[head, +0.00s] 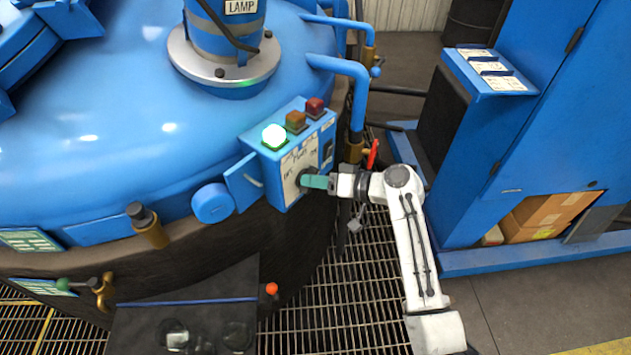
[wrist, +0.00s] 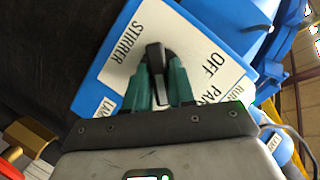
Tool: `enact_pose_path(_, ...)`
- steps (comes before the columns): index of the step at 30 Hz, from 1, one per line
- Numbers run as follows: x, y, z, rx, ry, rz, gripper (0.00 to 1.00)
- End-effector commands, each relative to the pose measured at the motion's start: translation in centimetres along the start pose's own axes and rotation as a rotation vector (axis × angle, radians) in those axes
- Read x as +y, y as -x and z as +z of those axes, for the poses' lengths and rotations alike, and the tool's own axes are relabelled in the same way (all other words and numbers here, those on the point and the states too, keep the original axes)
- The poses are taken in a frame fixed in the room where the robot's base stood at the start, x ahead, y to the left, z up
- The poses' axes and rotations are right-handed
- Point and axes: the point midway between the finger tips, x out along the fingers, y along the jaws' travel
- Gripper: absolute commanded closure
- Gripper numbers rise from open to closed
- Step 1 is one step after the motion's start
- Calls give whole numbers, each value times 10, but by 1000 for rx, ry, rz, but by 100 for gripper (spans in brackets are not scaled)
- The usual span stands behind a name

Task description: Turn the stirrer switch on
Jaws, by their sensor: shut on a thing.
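The stirrer switch is a dark knob (wrist: 154,56) on a white plate (wrist: 120,62) lettered STIRRER and OFF in the wrist view. My gripper (wrist: 158,78) has its two teal fingers shut on either side of the knob's grip. In the head view my gripper (head: 314,182) reaches the front of the blue control box (head: 331,134) from the right, and its fingers hide most of the knob. On top of the box a green lamp (head: 274,135) is lit. The orange lamp (head: 296,120) and red lamp (head: 315,106) look dark. I cannot tell which mark the knob points at.
A small open blue flap (head: 243,182) is beside the box. A pipe (head: 357,95) and red-handled valve (head: 373,153) stand close behind my gripper. A blue cabinet (head: 540,130) stands right; grating (head: 330,310) lies below.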

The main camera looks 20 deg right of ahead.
Motion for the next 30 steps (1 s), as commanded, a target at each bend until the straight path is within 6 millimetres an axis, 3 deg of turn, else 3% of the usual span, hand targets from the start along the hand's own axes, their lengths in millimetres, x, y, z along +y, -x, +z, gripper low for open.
enact_pose_path(17, 1, 0, 0, 1, -33, -12, 100)
enact_pose_path(18, 1, 0, 0, 1, -33, -11, 75)
enact_pose_path(24, 1, 0, 0, 1, -33, -12, 56)
enact_pose_path(30, 1, 0, 0, 1, -32, -12, 55)
